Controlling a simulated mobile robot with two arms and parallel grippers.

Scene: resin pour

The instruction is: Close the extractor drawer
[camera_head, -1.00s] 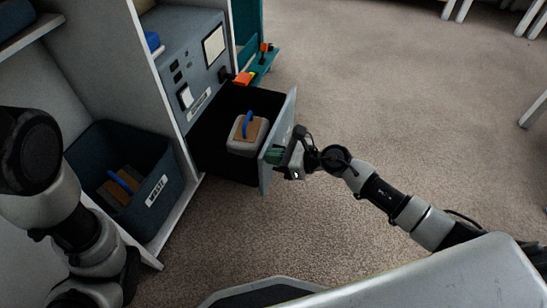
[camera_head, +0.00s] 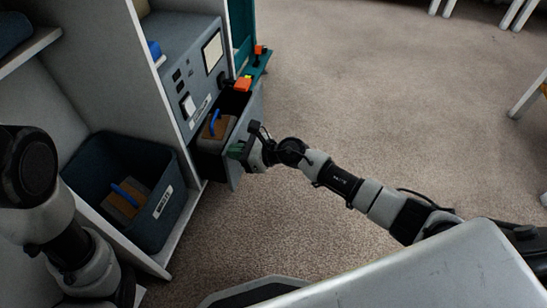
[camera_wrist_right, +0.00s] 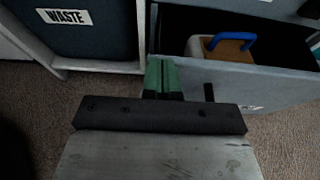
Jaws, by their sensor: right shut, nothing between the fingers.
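The extractor (camera_head: 190,75) is a grey-blue unit with a panel of buttons and a pale screen, set in a white cabinet. Its drawer (camera_head: 246,125) is partly open below the panel. A grey block with a wooden top and a blue handle (camera_head: 216,122) sits inside it. My right gripper (camera_head: 238,151) is shut and empty, with its green fingertips at the outer face of the drawer front. The right wrist view shows the green fingers (camera_wrist_right: 162,76) together against the drawer front (camera_wrist_right: 225,85). My left arm shows at the left, but its gripper is not visible.
A dark bin labelled WASTE (camera_head: 164,202) stands left of the drawer and holds a similar blue-handled piece (camera_head: 125,195). A teal stand with orange parts (camera_head: 258,62) is beyond the drawer. Carpet to the right is open, with white furniture legs at the far edge.

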